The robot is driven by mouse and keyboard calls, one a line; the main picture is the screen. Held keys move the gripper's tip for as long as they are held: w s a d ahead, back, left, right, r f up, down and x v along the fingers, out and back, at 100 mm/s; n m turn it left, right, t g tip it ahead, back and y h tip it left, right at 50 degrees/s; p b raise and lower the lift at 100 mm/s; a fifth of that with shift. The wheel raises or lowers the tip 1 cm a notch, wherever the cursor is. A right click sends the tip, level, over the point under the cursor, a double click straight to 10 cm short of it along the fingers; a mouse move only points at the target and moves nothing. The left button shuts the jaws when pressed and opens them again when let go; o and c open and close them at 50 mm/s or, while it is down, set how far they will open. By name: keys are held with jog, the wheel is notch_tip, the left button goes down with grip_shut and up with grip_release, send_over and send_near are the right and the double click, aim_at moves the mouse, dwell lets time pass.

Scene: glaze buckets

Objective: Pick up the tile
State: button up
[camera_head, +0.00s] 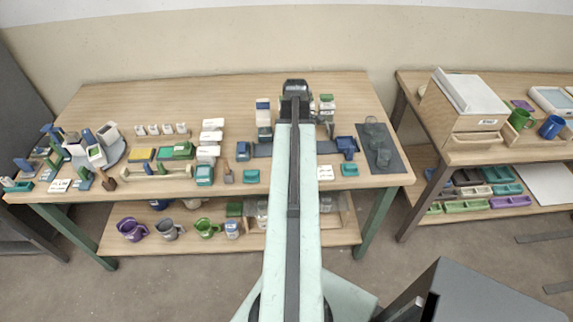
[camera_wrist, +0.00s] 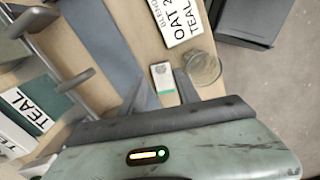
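A small tile-like piece, pale with a green-grey lower part (camera_wrist: 164,82), shows in the wrist view between and just beyond my fingertips. My gripper (camera_wrist: 162,92) is open, with one dark finger on each side of that piece; I see a gap around it and no clear contact. In the head view my gripper (camera_head: 297,97) is over the back middle of the long table, and my arm covers what lies below it. I cannot tell for sure that this piece is the task's tile; other small tile-like pieces stand on the table.
A clear glass (camera_wrist: 202,68) stands close right of the piece. A dark mat (camera_head: 380,148) is at the table's right. Mugs, such as a purple one (camera_head: 132,229), stand on the lower shelf.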

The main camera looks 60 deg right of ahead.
jog(key=f+b, duration=0.5)
jog(key=shift+w+a+f, duration=0.2)
jog(key=shift+w, duration=0.05)
jog(key=shift+r, duration=0.2)
grip_shut()
notch_tip(320, 180, up, 10)
jog(key=p, duration=1)
jog(key=shift+r, duration=0.15)
